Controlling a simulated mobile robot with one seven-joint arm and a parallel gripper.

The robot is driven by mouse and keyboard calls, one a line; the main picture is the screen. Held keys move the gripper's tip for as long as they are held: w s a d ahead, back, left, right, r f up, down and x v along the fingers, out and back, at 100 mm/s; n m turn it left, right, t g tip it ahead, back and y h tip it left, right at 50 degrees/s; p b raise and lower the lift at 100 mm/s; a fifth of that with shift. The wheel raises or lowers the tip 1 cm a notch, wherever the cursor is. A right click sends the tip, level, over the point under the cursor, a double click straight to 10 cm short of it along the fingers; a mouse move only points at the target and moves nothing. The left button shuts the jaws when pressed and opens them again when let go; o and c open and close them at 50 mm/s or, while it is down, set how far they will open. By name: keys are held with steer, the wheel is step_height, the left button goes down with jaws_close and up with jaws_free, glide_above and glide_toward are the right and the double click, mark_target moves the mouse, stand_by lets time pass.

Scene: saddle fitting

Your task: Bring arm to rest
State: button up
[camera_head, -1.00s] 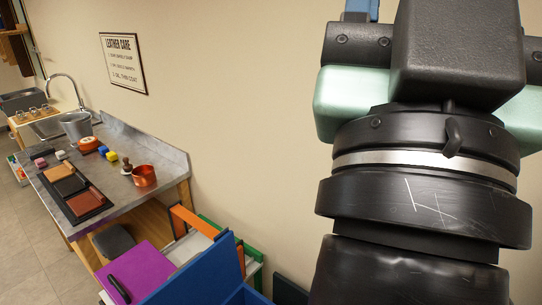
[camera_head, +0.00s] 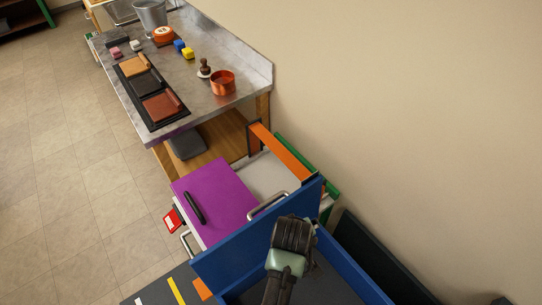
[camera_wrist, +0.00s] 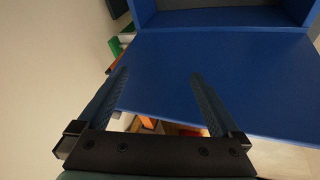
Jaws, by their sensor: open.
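My gripper (camera_wrist: 160,95) shows in the wrist view with its two dark fingers spread wide apart and nothing between them. Beyond the fingers is a broad blue panel (camera_wrist: 225,75), apart from or close to the fingertips; I cannot tell the exact gap. In the head view part of my arm shows low in the middle, in front of the blue panel (camera_head: 240,255). The fingers themselves are not clear in the head view.
A cart with a purple lid (camera_head: 218,200), a dark handle (camera_head: 194,207) and an orange bar (camera_head: 280,152) stands beyond the blue panel. A grey workbench (camera_head: 215,110) holds leather pieces, a copper pot (camera_head: 222,82) and a bucket (camera_head: 151,14). Floor (camera_head: 70,180) at left is open.

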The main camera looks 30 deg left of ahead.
steer(key=s+d+f+n+g+h, duration=0.25)
steer(key=s+f+g, duration=0.25)
steer(key=s+f, duration=0.8)
step_height(320, 180, down, 8)
steer(key=s+b, duration=0.1)
steer(key=b, duration=0.9)
steer(key=shift+a+f+y, duration=0.2)
steer(key=shift+a+y, duration=0.25)
steer(key=shift+r, duration=0.15)
step_height(320, 180, up, 10)
steer(key=p, duration=1)
steer(key=shift+w, duration=0.1)
